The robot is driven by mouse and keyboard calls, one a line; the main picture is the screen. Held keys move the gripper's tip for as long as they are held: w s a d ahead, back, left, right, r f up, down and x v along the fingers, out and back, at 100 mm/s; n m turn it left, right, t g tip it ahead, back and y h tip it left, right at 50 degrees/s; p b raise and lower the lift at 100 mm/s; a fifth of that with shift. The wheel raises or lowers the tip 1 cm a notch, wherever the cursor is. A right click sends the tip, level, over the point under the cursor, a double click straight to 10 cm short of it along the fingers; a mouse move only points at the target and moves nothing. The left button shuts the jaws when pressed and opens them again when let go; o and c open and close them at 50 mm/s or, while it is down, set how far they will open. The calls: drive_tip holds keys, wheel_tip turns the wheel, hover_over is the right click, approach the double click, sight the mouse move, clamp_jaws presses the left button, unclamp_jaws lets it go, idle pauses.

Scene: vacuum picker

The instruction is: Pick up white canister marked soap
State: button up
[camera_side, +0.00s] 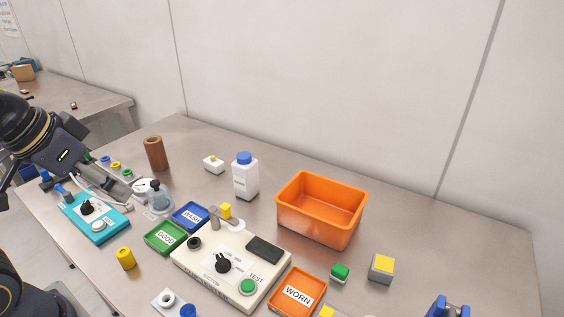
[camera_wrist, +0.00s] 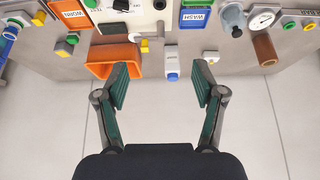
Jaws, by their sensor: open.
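The white canister (camera_side: 245,180) with a blue cap stands upright near the middle of the table, left of the orange bin. Its label is too small to read. In the wrist view the white canister (camera_wrist: 171,62) shows upside down, blue cap toward me, between my two fingers in the picture. My gripper (camera_wrist: 160,80) is open with nothing between the fingers. In the side view my arm is at the far left, well apart from the canister.
The orange bin (camera_side: 318,226) stands close right of the canister. A small white block with a yellow button (camera_side: 213,164) and a brown cylinder (camera_side: 155,153) are to its left. The blue WASH tray (camera_side: 190,216) and TEST panel (camera_side: 205,262) lie in front. The wall is behind.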

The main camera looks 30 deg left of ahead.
drive_tip(key=o, duration=0.3)
drive_tip(key=shift+o, duration=0.2)
